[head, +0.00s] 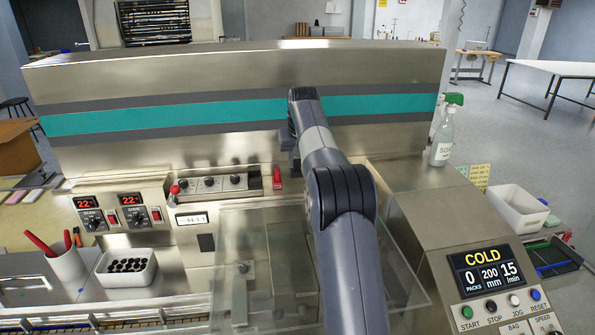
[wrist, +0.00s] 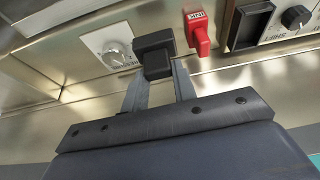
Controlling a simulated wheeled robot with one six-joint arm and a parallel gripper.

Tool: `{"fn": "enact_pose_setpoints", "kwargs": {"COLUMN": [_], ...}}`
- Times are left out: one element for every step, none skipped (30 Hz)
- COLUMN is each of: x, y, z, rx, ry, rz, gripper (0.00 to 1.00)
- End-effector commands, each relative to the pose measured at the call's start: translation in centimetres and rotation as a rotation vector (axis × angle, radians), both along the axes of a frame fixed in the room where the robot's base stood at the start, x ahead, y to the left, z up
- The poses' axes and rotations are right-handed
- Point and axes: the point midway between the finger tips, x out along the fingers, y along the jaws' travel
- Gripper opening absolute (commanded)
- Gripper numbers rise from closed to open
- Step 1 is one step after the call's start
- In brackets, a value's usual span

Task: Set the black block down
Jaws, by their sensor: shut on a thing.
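The black block (wrist: 153,53) is between the fingertips of my gripper (wrist: 160,78) in the wrist view. The two grey fingers are shut on it, and it sits at their far ends. Behind it is the metal face of the machine; I cannot tell whether the block touches that face. In the head view my arm reaches over the machine and hides most of the gripper and the block.
A red labelled piece (wrist: 197,33) is close right of the block, with a white-plated dial (wrist: 110,46) to its left. A clear guard (head: 390,262) lies below my arm. A white box (head: 127,268) of black pieces and a pen cup (head: 68,264) stand at left.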

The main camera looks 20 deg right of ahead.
Motion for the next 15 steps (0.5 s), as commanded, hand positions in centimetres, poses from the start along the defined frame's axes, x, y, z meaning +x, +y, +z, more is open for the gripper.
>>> {"fn": "enact_pose_setpoints", "kwargs": {"x": [0.0,0.0,0.0,-0.1,-0.1,-0.1,-0.1,-0.1,0.0,-0.1,0.0,0.0,0.0,0.0,0.0], "y": [0.0,0.0,0.0,0.0,0.0,0.0,0.0,0.0,0.0,0.0,0.0,0.0,0.0,0.0,0.0], "z": [-0.2,-0.5,-0.9,-1.3,-1.7,-2.3,-2.7,-3.1,-3.5,-3.8,-4.0,-4.1,-4.2,-4.3,-4.3], "rx": [0.0,0.0,0.0,0.0,0.0,0.0,0.0,0.0,0.0,0.0,0.0,0.0,0.0,0.0,0.0], "ry": [0.0,0.0,0.0,0.002,0.001,0.003,0.002,0.002,0.001,0.001,0.0,-0.001,-0.001,-0.001,-0.002], "rz": [0.0,0.0,0.0,0.0,0.0,0.0,0.0,0.0,0.0,0.0,0.0,0.0,0.0,0.0,0.0], "gripper": [0.0,0.0,0.0,0.0,0.0,0.0,0.0,0.0,0.0,0.0,0.0,0.0,0.0,0.0,0.0]}}
